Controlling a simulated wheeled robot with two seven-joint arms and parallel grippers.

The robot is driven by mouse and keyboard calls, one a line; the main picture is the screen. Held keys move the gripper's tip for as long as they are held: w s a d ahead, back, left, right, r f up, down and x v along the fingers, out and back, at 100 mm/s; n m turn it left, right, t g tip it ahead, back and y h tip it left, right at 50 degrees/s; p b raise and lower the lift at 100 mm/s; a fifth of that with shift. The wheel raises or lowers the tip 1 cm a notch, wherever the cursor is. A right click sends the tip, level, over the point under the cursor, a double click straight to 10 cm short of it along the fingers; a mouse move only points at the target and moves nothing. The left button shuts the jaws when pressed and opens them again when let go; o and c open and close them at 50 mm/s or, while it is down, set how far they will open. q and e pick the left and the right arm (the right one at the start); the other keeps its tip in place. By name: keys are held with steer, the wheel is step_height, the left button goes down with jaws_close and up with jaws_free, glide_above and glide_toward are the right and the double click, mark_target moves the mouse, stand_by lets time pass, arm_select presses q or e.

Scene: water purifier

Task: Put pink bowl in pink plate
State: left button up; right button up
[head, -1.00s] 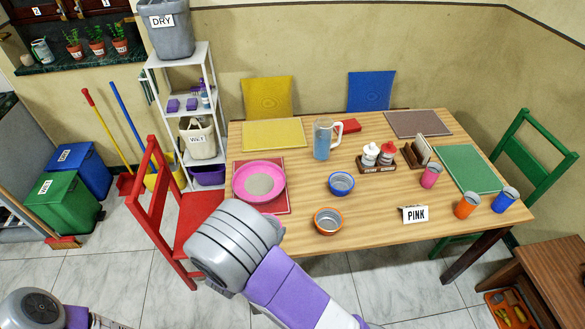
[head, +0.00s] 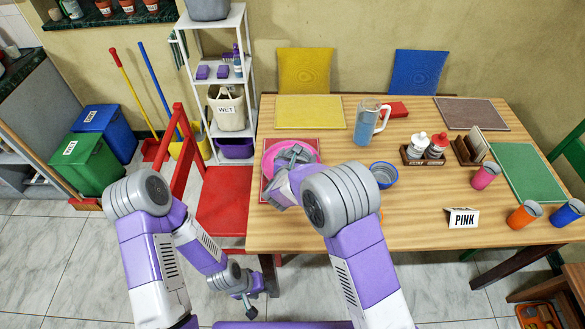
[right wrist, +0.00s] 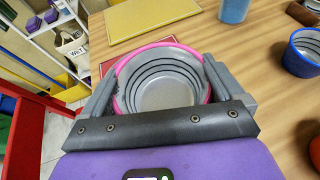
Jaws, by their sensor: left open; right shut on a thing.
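The pink plate (head: 270,160) lies on the red placemat at the table's left, partly covered by my right gripper (head: 293,156). In the right wrist view, the pink bowl (right wrist: 165,82), grey inside with dark rings, sits between the fingers of my right gripper (right wrist: 158,88), which is shut on it. In the head view the bowl is hard to tell apart from gripper and plate; I cannot tell whether it touches the plate. My left gripper (head: 249,303) is open and empty, low in front of the table.
A blue bowl (head: 384,174) stands right of my right arm; an orange bowl (head: 380,216) is mostly hidden behind it. A pitcher (head: 367,122) stands farther back. A red chair (head: 222,205) is at the table's left, and a PINK sign (head: 462,218) stands near the front edge.

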mark_target(267, 160)
steer(key=w+a+r+n+y+b, duration=0.2)
steer(key=w+a+n+y, duration=0.15)
steer(key=w+a, duration=0.2)
steer(key=shift+m, duration=0.25)
steer(key=f+b, duration=0.1)
steer(key=f, duration=0.2)
steer(key=f+b, duration=0.1)
steer(key=f, duration=0.5)
steer(key=shift+w+d+f+b, duration=0.25)
steer(key=shift+w+b, duration=0.15)
arm_select(q)
step_height(267, 160, down, 6)
steer(key=shift+r, duration=0.2)
arm_select(e)
steer(key=shift+r, duration=0.1)
arm_select(q)
steer(key=shift+f, duration=0.1)
arm_select(e)
steer(key=o, duration=0.7)
arm_select(q)
steer(key=shift+f, duration=0.1)
